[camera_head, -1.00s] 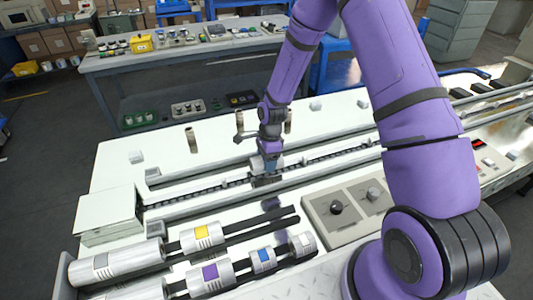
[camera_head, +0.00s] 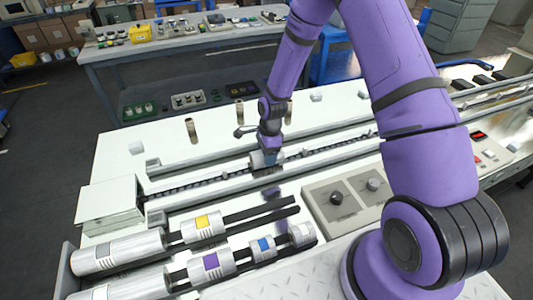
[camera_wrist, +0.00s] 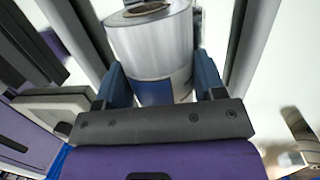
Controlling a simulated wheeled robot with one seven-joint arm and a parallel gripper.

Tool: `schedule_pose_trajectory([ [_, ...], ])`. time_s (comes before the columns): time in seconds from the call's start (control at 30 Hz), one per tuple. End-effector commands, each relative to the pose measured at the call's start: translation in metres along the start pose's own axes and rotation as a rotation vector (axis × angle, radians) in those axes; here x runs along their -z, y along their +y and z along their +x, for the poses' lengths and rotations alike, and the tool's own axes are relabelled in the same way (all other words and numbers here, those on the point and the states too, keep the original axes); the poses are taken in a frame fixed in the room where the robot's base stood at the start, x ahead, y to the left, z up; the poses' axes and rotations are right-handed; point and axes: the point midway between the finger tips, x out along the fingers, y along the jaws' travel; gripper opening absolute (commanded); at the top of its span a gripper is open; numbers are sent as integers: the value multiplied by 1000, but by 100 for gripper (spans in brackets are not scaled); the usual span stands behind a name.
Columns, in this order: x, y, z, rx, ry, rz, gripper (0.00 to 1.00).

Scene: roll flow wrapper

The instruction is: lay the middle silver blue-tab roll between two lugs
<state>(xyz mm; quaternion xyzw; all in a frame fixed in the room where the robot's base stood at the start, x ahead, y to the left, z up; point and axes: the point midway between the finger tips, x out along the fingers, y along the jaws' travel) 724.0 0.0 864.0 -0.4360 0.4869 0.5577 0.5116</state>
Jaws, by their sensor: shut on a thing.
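My gripper (camera_head: 269,155) is shut on a silver roll (camera_head: 261,161) over the chain lane (camera_head: 200,190). In the wrist view, my gripper (camera_wrist: 160,88) has a blue finger on each side of the silver roll (camera_wrist: 150,45), which has a blue band low on its side. One end face of the roll shows at the top. The roll appears held above the lane. Whether it touches the chain, and which lugs lie under it, I cannot tell. A silver roll with a blue tab (camera_head: 263,249) rests on the front rack.
A yellow-tab roll (camera_head: 203,226), a purple-tab roll (camera_head: 211,264) and larger silver rolls (camera_head: 118,252) lie on the front rack. Metal rails run along both sides of the chain. A white box (camera_head: 110,206) stands at the lane's left end, and a control panel (camera_head: 345,203) at the front right.

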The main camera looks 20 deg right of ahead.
Motion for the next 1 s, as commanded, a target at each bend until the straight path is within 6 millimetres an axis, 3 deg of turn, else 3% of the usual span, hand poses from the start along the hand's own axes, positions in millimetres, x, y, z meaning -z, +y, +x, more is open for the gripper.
schedule_pose_trajectory([
  [0.53,2,-1,9,1,1,-1,29],
  [0.57,2,-1,9,1,1,-1,70],
  [0.67,2,-1,9,1,0,-1,93],
  [1.0,2,-1,6,1,1,0,93],
])
